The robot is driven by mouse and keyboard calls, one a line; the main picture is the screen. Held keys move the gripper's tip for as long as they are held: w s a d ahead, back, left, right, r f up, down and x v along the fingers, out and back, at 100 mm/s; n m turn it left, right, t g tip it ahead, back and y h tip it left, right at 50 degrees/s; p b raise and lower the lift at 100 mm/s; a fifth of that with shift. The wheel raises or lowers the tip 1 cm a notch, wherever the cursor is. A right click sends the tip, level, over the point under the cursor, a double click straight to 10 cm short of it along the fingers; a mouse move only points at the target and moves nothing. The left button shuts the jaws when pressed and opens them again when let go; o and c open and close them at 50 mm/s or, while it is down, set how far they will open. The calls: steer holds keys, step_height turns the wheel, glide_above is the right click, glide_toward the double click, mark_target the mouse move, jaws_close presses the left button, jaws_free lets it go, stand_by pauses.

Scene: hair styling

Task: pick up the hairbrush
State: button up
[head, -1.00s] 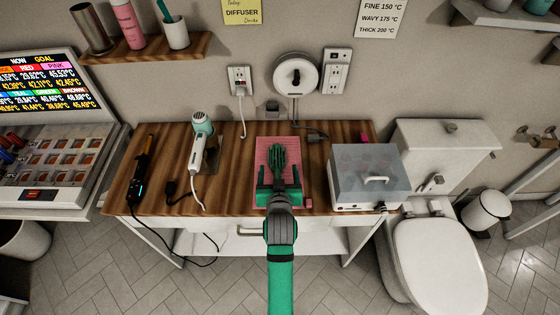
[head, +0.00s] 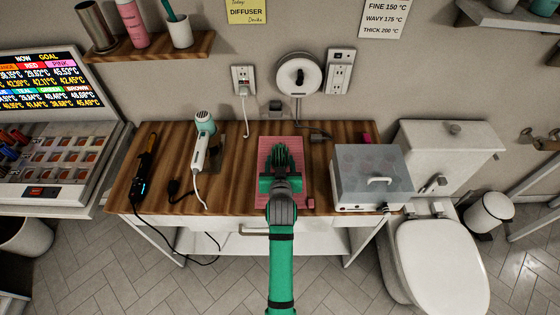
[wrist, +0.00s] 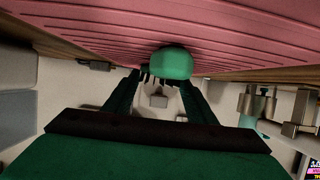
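The green hairbrush (head: 281,156) lies on the pink ribbed mat (head: 265,148), head toward the wall. Its lower part is hidden behind my gripper (head: 281,174) in the head view. In the wrist view, the brush shows as a rounded green end (wrist: 170,62) with dark bristles beside it, against the pink mat (wrist: 220,35). My gripper (wrist: 160,78) has its two dark fingers apart, one to each side of the brush. I cannot tell whether either finger touches it.
A hair dryer (head: 201,145) and a black curling tool (head: 143,165) lie on the wooden table (head: 235,140) to the left. A lidded box (head: 370,170) stands close on the right. Cords run over the table and its front edge.

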steer(key=c, duration=0.4)
steer(key=shift+o, duration=0.2)
